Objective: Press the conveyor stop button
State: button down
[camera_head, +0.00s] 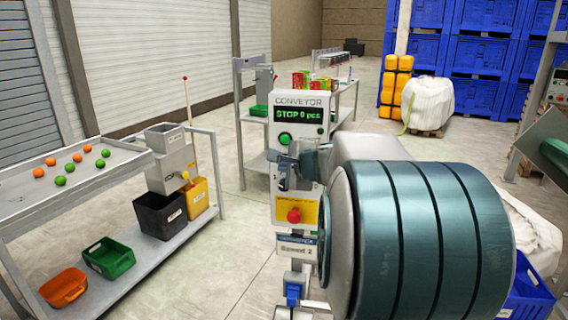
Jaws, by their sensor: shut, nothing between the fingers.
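The conveyor control panel (298,100) stands upright in the centre. Its display (299,115) reads "STOP 0 pcs". A green button (285,138) sits below the display on the left. A red button (294,215) on a yellow plate (309,212) sits lower on the panel. My gripper (279,160) is shut and empty, in front of the panel between the green and red buttons. My arm reaches in from the right and hides the panel's right side. I cannot tell whether the fingertips touch the panel.
A table on the left (85,165) holds orange and green balls. Black (160,215) and yellow (196,197) bins and green (108,258) and orange (63,288) crates rest on its lower shelf. Blue crates (485,50) stand at the back right. Open floor lies between table and panel.

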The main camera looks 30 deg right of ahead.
jog(key=s+a, duration=0.1)
jog(key=s, duration=0.1)
jog(key=s+a+b, duration=0.1)
jog(key=s+a, duration=0.1)
dwell(0.5)
dwell(0.6)
jog(key=s+a+f+n+g+y, duration=0.25)
jog(key=s+a+n, duration=0.2)
jog(key=a, duration=0.25)
jog(key=s+a+f+n+g+y, duration=0.1)
jog(key=s+a+f+n+g, duration=0.1)
jog(key=s+a+f+n, duration=0.35)
jog(key=s+a+f+n+g+h, duration=0.1)
jog(key=s+f+n+g+h, duration=0.1)
jog(key=s+n, duration=0.4)
jog(key=s+a+f+n+g+h, duration=0.1)
jog(key=s+a+f+n+g, duration=0.1)
jog(key=s+f+n, duration=0.3)
jog(key=s+g, duration=0.1)
jog(key=s, duration=0.1)
jog(key=shift+s+f+n+h, duration=0.15)
jog(key=shift+s+n+h, duration=0.15)
jog(key=shift+n+h, duration=0.1)
